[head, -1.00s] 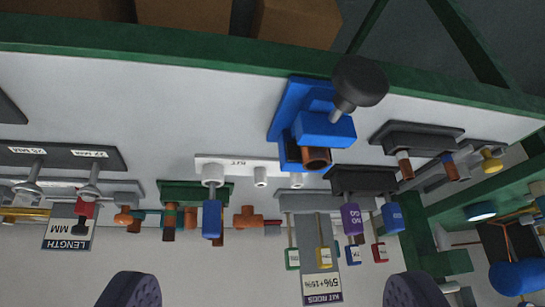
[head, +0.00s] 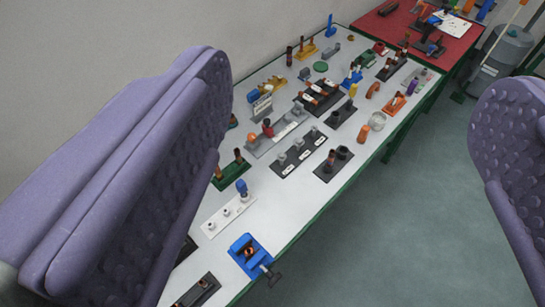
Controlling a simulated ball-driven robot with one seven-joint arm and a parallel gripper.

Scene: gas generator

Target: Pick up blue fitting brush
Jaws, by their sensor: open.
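A small blue upright piece (head: 242,187), which looks like the fitting brush, stands at a white kit strip (head: 213,226) on the near part of the long white table. It is small, and I cannot make out bristles. My gripper (head: 350,100) is open and empty, its two purple padded fingers wide apart at the left and right of the view. The piece lies beyond the fingers, just right of the left finger in the picture, and nothing touches it. The left finger hides part of the table's left side.
A blue clamp (head: 247,255) with a dark knob stands at the near table edge. Black racks (head: 299,153) and several fittings fill the table. A red-topped table (head: 402,27) is at the far end. The green-grey floor (head: 430,210) on the right is clear.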

